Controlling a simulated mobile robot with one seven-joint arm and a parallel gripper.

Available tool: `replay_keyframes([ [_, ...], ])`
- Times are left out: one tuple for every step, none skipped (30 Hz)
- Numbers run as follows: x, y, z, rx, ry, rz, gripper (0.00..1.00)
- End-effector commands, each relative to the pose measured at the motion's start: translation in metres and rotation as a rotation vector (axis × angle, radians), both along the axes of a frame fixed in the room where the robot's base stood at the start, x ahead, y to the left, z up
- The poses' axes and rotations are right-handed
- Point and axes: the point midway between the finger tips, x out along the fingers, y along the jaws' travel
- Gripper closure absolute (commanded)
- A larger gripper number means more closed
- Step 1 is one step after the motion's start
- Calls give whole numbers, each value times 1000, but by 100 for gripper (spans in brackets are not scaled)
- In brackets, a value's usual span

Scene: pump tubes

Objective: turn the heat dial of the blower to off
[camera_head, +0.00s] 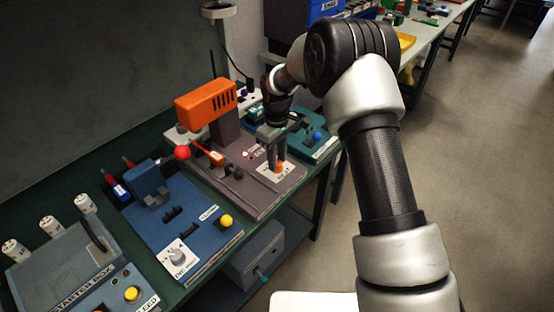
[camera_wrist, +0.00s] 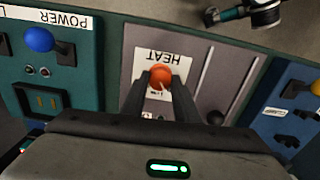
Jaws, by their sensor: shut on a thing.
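The blower has an orange head (camera_head: 207,103) on a grey-brown base (camera_head: 262,205), which stands on the bench. Its heat dial is an orange knob (camera_wrist: 160,76) on a white label reading HEAT (camera_wrist: 165,60). My gripper (camera_wrist: 160,88) points down at the dial with a finger on each side of it and is shut on it. In the head view my gripper (camera_head: 277,163) stands over the white plate at the base's front right, and the fingers partly cover the orange knob. The dial's small setting marks are too small or hidden to read.
A blue unit (camera_head: 215,240) with a yellow knob and its own dial stands to the left. A teal unit (camera_head: 322,148) with a blue knob is close on the right. A red ball-topped lever (camera_head: 182,152) rises near the blower. Open floor (camera_head: 480,150) lies to the right.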

Motion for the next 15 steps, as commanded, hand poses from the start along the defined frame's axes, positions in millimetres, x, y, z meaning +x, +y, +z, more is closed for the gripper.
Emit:
replay_keyframes([
  [0,-1,0,1,-1,26,95],
  [0,-1,0,1,-1,43,95],
  [0,0,0,1,-1,63,95],
  [0,0,0,1,-1,78,95],
  [0,0,0,1,-1,92,95],
  [0,0,0,0,-1,107,95],
  [0,0,0,0,-1,118,95],
  [0,0,0,0,-1,127,95],
  [0,0,1,0,-1,137,95],
  [0,0,1,0,-1,143,95],
  [0,0,1,0,-1,150,95],
  [0,0,1,0,-1,157,95],
  [0,0,1,0,-1,160,95],
  [0,0,1,0,-1,164,95],
  [0,0,1,0,-1,167,95],
])
